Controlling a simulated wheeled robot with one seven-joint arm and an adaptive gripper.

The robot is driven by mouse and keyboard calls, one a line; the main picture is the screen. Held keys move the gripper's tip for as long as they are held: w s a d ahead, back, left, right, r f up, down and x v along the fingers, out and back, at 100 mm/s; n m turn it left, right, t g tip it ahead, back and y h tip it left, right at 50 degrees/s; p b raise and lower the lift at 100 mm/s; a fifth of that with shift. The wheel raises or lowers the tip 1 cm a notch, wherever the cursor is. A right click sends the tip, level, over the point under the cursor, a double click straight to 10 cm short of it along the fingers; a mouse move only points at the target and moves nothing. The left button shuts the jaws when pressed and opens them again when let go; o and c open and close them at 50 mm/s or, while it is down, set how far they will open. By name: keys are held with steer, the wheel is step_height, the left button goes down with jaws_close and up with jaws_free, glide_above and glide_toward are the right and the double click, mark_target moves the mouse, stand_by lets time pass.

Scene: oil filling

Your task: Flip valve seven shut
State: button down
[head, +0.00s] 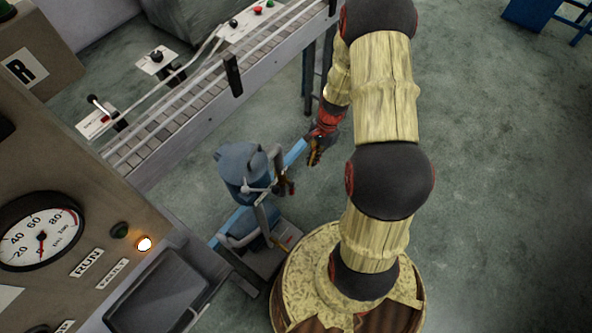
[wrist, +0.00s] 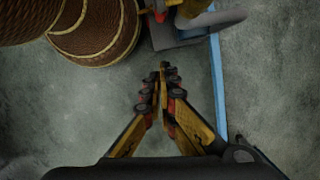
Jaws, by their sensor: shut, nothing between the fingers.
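No label reading seven can be made out, so I cannot tell which fitting is valve seven. A blue tank-like machine (head: 243,168) with grey pipes stands left of my arm in the head view. A small dark red handle (head: 291,188) sticks out on its right side. My gripper (head: 314,160) is just up and right of this machine, apart from the handle. In the wrist view my gripper (wrist: 163,68) is shut and empty, over bare floor. A red part (wrist: 160,15) and a grey base show beyond the fingertips at the top.
A conveyor (head: 185,115) runs diagonally at upper left, with a lever (head: 95,101) and a black knob (head: 156,57) along its side. A panel with a pressure gauge (head: 40,232) and a lit lamp (head: 144,244) fills the lower left.

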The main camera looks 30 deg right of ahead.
mark_target(292, 189)
steer(key=shift+s+r+m, duration=0.1)
steer(key=shift+s+m, duration=0.1)
steer(key=shift+m, duration=0.1)
steer(key=s+a+f+b, duration=0.1)
steer(key=a+f+b, duration=0.3)
steer(key=f, duration=0.5)
steer(key=shift+a+f+b, duration=0.35)
steer(key=shift+a+b, duration=0.05)
steer(key=shift+a, duration=0.85)
